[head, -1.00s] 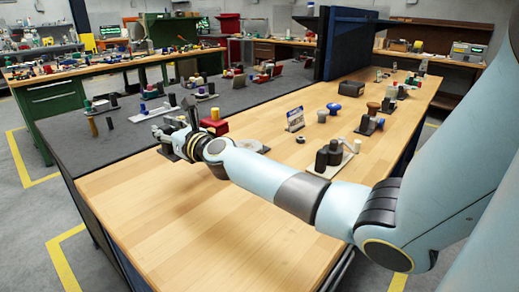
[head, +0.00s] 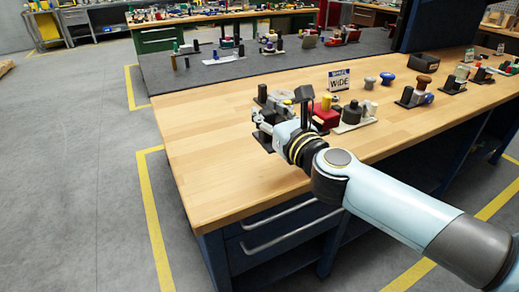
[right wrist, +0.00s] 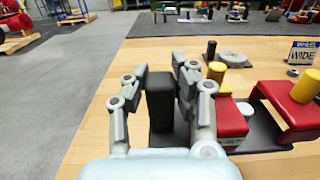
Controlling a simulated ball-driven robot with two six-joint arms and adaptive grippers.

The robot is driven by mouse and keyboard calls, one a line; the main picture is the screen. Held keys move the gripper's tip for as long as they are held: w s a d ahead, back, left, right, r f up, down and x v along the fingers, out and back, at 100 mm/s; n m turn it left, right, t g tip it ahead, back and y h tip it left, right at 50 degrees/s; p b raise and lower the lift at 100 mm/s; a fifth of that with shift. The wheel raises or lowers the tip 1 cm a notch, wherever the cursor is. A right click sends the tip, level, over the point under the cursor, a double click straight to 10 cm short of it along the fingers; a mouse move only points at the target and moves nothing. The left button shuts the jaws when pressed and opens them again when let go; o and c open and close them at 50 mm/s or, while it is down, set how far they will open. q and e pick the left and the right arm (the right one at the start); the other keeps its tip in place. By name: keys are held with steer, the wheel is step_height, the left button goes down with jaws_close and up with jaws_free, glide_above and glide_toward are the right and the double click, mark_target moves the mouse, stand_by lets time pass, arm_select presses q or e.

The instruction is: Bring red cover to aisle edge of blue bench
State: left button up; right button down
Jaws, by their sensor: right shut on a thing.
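A red block (head: 326,117) with a yellow cylinder on it stands on the blue bench's wooden top (head: 215,165). In the right wrist view, a red part (right wrist: 233,122) is just right of my right finger, and another red part (right wrist: 282,108) with a yellow cylinder is farther right. I cannot tell which is the cover. My right gripper (head: 264,122) is low over the bench near its left end. Its fingers (right wrist: 160,90) are shut on an upright black block (right wrist: 160,103). My left gripper is not in view.
A black cylinder (head: 351,112) on a pale plate and a "WIDE" sign (head: 339,80) stand right of and behind the red block. A grey mat (head: 215,72) with several parts lies behind. The wooden top at the front left is clear, with open floor beyond it.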

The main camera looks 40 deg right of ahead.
steer(key=w+f+b, duration=0.2)
steer(key=w+f, duration=0.1)
steer(key=w+f+b, duration=0.3)
steer(key=w+f, duration=0.1)
steer(key=w+a+f+b, duration=0.1)
steer(key=w+f+b, duration=0.1)
steer(key=w+f, duration=0.1)
steer(key=shift+w+f, duration=0.15)
steer(key=shift+w, duration=0.55)
steer(key=shift+f+b, duration=0.3)
steer(key=shift+b, duration=0.1)
steer(key=shift+f, duration=0.15)
steer(key=c, duration=1.1)
jaws_free()
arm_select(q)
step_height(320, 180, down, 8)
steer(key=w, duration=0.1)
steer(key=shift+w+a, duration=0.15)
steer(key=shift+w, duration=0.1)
